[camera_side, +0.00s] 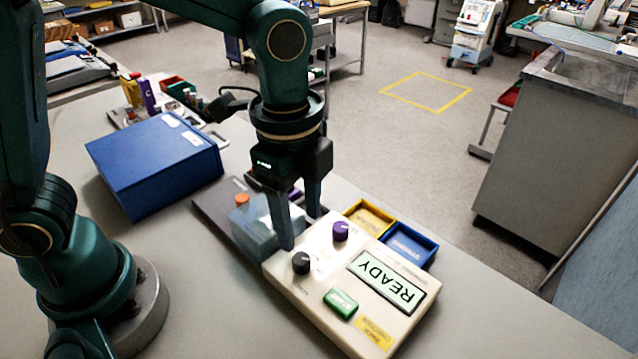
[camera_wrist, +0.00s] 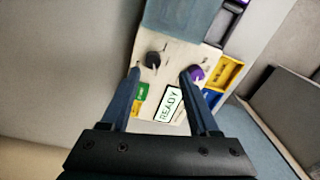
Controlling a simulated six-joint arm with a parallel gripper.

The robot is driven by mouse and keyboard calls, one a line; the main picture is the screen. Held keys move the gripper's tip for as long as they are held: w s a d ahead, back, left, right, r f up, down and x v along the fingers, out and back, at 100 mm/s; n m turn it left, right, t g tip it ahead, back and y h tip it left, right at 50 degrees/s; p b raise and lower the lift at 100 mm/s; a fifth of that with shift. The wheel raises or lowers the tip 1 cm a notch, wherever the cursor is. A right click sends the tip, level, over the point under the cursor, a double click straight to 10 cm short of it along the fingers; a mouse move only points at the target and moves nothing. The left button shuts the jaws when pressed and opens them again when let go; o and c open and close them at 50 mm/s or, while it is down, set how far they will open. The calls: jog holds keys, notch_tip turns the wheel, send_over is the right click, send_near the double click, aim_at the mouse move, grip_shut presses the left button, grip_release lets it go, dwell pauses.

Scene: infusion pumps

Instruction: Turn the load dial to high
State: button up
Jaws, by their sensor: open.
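A beige pump panel (camera_side: 325,270) lies on the table, with a black dial (camera_side: 301,263) and a purple dial (camera_side: 340,231). I cannot read the labels that tell which is the load dial. Its screen (camera_side: 393,282) reads READY, and a green button (camera_side: 340,303) sits near the front edge. My gripper (camera_side: 300,231) is open and points down above the panel's left end, apparently holding nothing. In the wrist view, the black dial (camera_wrist: 153,60) lies between the fingers of my gripper (camera_wrist: 165,71), nearer the left fingertip; the purple dial (camera_wrist: 196,73) is by the right fingertip.
A translucent blue cover (camera_side: 252,232) and an orange knob (camera_side: 242,199) are at the panel's left. Yellow (camera_side: 379,212) and blue (camera_side: 424,242) trays stand behind the panel. A large blue box (camera_side: 150,165) lies further left. The table right of the panel is clear.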

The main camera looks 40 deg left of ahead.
aim_at(301, 258)
jog(key=shift+s+d+f+g, duration=0.15)
jog(key=shift+s+f, duration=0.05)
jog(key=shift+f, duration=0.25)
jog(key=shift+s+d+f+g, duration=0.15)
jog(key=shift+f, duration=2.6)
grip_shut()
